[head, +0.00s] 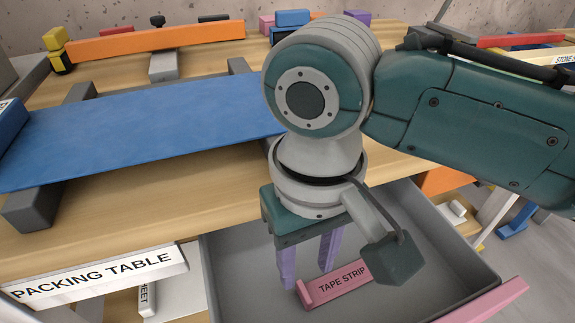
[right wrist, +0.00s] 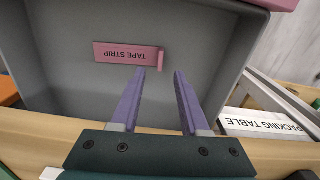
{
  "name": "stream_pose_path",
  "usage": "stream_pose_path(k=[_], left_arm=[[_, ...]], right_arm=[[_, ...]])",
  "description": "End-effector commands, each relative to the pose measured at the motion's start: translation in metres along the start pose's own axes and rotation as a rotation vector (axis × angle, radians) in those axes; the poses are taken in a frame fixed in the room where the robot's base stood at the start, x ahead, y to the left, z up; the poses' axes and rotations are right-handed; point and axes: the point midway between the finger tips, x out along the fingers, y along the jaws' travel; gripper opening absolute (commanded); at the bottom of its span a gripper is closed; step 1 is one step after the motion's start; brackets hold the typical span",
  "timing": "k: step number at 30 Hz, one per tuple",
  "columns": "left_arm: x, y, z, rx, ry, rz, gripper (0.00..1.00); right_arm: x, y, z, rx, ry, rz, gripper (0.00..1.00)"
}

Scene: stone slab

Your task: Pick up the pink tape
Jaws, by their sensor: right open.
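The pink tape (head: 338,284), labelled "TAPE STRIP", lies on the floor of an open grey drawer (head: 229,270). It has a short raised lip at one end. In the right wrist view the pink tape (right wrist: 125,53) lies beyond the fingertips, a little left of centre. My right gripper (head: 308,280) points down over the drawer, with its purple fingers apart and nothing between them. In the right wrist view my right gripper (right wrist: 160,72) is open and apart from the tape. In the head view my wrist camera partly hides the tape's right end. My left gripper is not in view.
The drawer's grey walls surround the tape, with a pink front edge (head: 490,302). The wooden packing table (head: 110,222) stands above and behind, carrying a blue board (head: 140,125) and an orange bar (head: 155,40). A white "PACKING TABLE" sign (head: 95,278) hangs left of the drawer.

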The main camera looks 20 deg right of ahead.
Motion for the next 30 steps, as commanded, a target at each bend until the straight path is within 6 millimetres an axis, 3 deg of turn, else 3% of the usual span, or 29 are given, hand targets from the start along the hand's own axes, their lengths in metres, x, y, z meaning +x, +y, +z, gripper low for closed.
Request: stream_pose_path(k=[12,20,30], left_arm=[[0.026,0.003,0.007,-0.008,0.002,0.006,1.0],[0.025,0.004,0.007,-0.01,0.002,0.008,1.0],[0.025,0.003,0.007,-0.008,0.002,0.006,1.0]], right_arm=[[0.055,0.0,0.001,-0.001,0.001,0.0,0.45],[0.057,0.0,0.001,-0.001,0.002,0.0,0.45],[0.056,0.0,0.001,-0.001,0.002,0.0,0.09]])
